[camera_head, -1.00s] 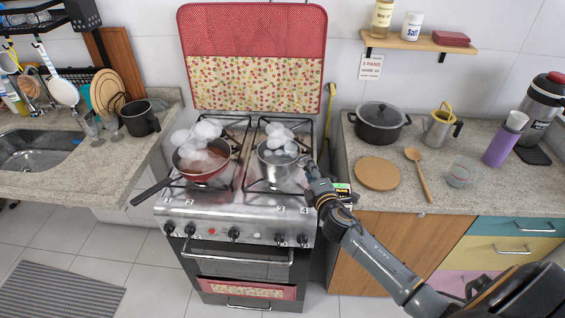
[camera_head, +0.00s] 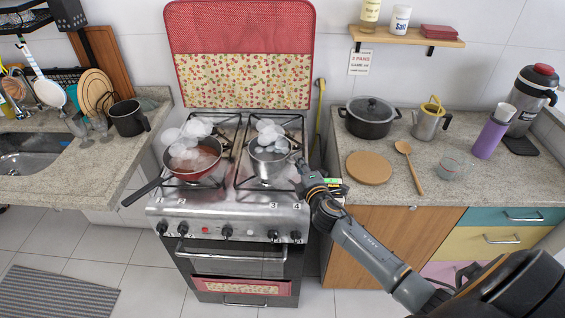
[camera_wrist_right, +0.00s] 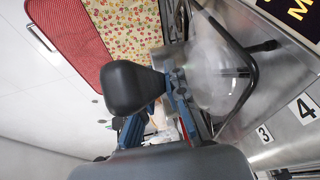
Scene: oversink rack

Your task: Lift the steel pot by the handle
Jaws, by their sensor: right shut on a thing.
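The steel pot (camera_head: 267,166) is on the right side of the stove, upright over the front-right burner, with pale steam puffs above it. I cannot tell whether its base touches the grate. My right gripper (camera_head: 302,170) is at the pot's right side, shut on its handle; the handle is mostly hidden by the gripper in the head view. In the right wrist view, the blue-edged gripper fingers (camera_wrist_right: 160,118) show beside a dark rounded piece, with whitish steam to their right. My left gripper is not in view.
A red pan (camera_head: 192,163) steams on the left burner, its black handle sticking out front-left. The right counter holds a black lidded pot (camera_head: 370,122), a round wooden board (camera_head: 369,168), a wooden spoon (camera_head: 410,168) and a glass bowl (camera_head: 451,168).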

